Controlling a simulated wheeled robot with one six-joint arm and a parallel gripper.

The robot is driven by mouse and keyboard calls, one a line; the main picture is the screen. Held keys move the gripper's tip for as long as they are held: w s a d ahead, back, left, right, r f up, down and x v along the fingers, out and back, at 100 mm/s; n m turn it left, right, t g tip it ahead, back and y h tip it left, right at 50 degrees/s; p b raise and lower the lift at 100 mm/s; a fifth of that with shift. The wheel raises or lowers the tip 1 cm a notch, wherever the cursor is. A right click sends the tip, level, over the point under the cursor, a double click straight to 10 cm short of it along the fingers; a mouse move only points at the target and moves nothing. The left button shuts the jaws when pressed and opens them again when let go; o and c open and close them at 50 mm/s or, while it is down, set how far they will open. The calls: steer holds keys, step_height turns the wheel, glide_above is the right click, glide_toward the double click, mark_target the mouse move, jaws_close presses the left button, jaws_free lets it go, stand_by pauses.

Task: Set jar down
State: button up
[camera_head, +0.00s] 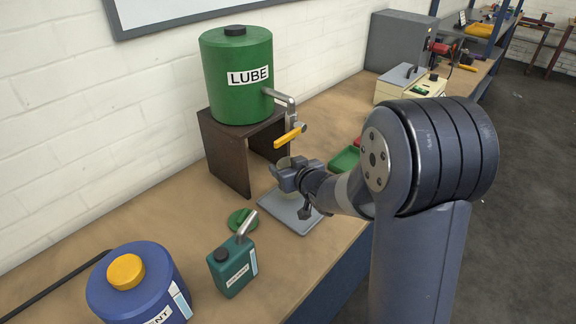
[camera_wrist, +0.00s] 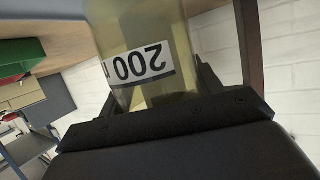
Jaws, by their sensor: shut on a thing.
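My gripper (camera_head: 287,177) is shut on a clear jar, seen close up in the wrist view (camera_wrist: 137,35). The jar has a white label reading 200 and a yellowish tint; the label appears upside down there. In the head view my gripper and wrist hide most of the jar. It is below the tap (camera_head: 290,136) of the green LUBE tank (camera_head: 238,85), over the grey tray (camera_head: 304,222). I cannot tell whether the jar's base touches the tray.
The tank stands on a dark brown stand (camera_head: 226,155). A green lid (camera_head: 242,219), a green can (camera_head: 233,267) with a spout and a blue drum (camera_head: 140,288) are at the front left. A green bin (camera_head: 346,159) and a beige machine (camera_head: 410,84) are further back.

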steer(key=shift+f, duration=0.3)
steer(key=shift+f+b, duration=0.65)
steer(key=shift+b, duration=0.1)
steer(key=shift+f, duration=0.25)
steer(key=o, duration=1.1)
steer(key=shift+c, duration=0.2)
steer(key=v, duration=1.1)
steer(key=shift+w, duration=0.1)
jaws_close()
stand_by(0.5)
